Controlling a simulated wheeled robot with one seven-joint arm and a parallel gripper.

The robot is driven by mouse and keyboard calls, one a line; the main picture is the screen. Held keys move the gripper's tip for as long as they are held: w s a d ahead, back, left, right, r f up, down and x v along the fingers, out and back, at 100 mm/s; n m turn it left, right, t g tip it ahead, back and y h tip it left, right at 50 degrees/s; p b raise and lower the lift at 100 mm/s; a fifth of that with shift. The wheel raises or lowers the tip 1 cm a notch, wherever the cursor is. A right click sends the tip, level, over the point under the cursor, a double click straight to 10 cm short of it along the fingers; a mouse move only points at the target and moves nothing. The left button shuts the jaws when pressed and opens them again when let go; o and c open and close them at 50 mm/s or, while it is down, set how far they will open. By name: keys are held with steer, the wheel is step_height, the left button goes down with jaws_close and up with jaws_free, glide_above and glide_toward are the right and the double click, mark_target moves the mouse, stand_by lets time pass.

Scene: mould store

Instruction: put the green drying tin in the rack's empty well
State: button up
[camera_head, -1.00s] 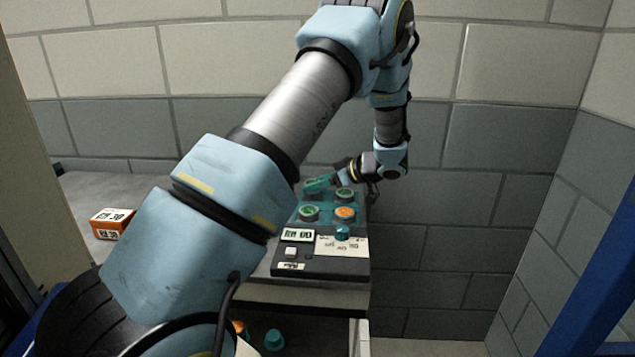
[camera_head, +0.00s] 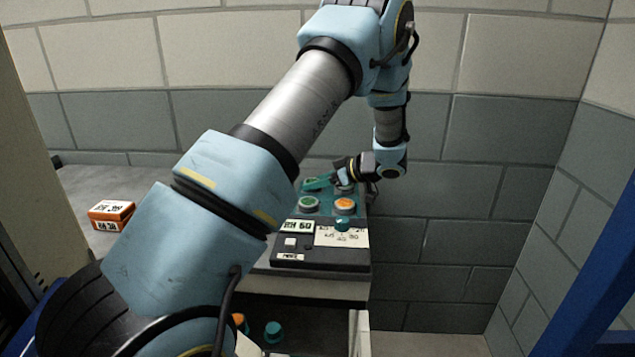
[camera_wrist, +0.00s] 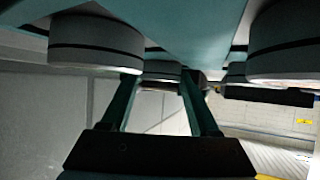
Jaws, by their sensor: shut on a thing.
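My gripper (camera_head: 317,184) has teal fingers and reaches in from the right, low over the back left of the teal rack (camera_head: 327,210). It is shut on a tin with a green top (camera_head: 311,183), partly hidden by the fingers. In the wrist view a pale tin with a dark band (camera_wrist: 162,70) shows between the fingertips; its top is hidden. A second green-topped tin (camera_head: 309,205) sits at the front left of the rack and an orange-topped tin (camera_head: 345,206) at the front right. The back right is mostly covered by my gripper. I cannot make out an empty well.
A dark panel with labels and a white button (camera_head: 290,243) lies in front of the rack, with a teal knob (camera_head: 342,224) above it. An orange box (camera_head: 111,214) stands on the grey surface at left. A block wall (camera_head: 480,150) rises close behind.

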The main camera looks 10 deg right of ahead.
steer(key=o, duration=1.4)
steer(key=shift+o, duration=0.2)
steer(key=shift+d, duration=0.1)
